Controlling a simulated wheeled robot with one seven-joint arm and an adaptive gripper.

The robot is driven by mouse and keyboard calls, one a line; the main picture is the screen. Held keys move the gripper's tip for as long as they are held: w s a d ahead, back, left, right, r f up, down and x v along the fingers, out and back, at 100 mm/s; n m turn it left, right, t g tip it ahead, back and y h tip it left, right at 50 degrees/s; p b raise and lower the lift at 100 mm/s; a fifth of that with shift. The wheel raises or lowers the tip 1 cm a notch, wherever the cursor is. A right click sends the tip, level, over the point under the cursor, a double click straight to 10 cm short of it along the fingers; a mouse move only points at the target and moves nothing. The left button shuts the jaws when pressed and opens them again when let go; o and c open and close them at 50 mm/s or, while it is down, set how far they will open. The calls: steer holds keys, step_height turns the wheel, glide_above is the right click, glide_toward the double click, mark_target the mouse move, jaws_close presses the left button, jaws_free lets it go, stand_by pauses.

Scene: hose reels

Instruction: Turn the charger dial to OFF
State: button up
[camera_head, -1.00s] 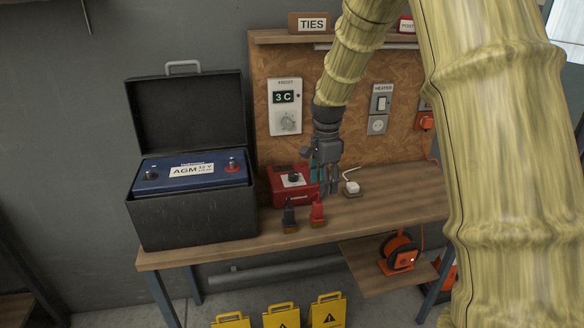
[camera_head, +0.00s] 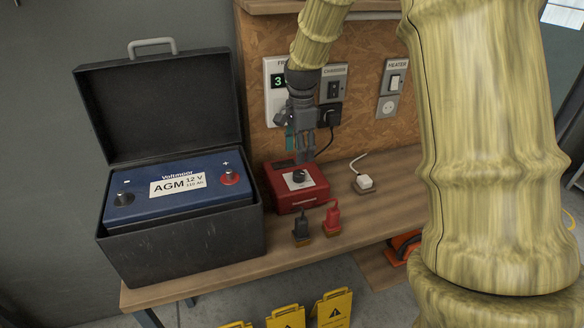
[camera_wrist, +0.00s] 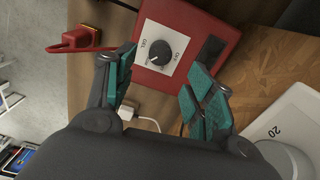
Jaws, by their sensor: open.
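The charger is a red box (camera_head: 283,198) on the bench, with a black dial (camera_head: 299,176) on a white plate on its sloped top. In the wrist view the dial (camera_wrist: 158,52) shows between and beyond my fingertips, and its plate carries small lettering, including what looks like GEL. I cannot surely read which mark the dial points to. My gripper (camera_head: 305,155) is above and behind the dial in the head view, pointing down. In the wrist view my gripper (camera_wrist: 160,75) has its teal-padded fingers spread, empty and apart from the dial.
A black battery case (camera_head: 180,245) with its lid up holds a blue AGM battery (camera_head: 135,203). Black (camera_head: 301,224) and red (camera_head: 333,218) clamps stand before the charger. A white plug (camera_head: 364,182) lies to its right. Wall switches (camera_head: 334,90) are behind my gripper.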

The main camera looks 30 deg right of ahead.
mark_target(299, 173)
steer(key=shift+s+d+f, duration=0.2)
steer(key=shift+s+f, duration=0.7)
steer(key=shift+s, duration=0.2)
steer(key=w+f, duration=0.1)
steer(key=f, duration=0.1)
steer(key=w+f, duration=0.1)
steer(key=w+f+p, duration=0.1)
steer(key=f, duration=0.1)
steer(key=shift+w+a+f, duration=0.1)
steer(key=shift+a+f, duration=0.05)
steer(key=shift+f, duration=0.15)
steer(key=shift+w+f, duration=0.1)
steer(key=shift+f, duration=0.25)
steer(key=shift+s+f, duration=0.15)
steer(key=shift+s, duration=0.35)
steer(key=shift+s+r, duration=0.3)
steer(key=shift+s, duration=0.2)
steer(key=shift+w+f, duration=0.5)
steer(key=shift+w, duration=0.15)
steer(key=shift+c, duration=0.7)
steer(key=c, duration=0.3)
steer(key=shift+s+r, duration=0.15)
steer(key=shift+s, duration=0.05)
steer(key=c, duration=0.4)
steer(key=shift+c, duration=0.9)
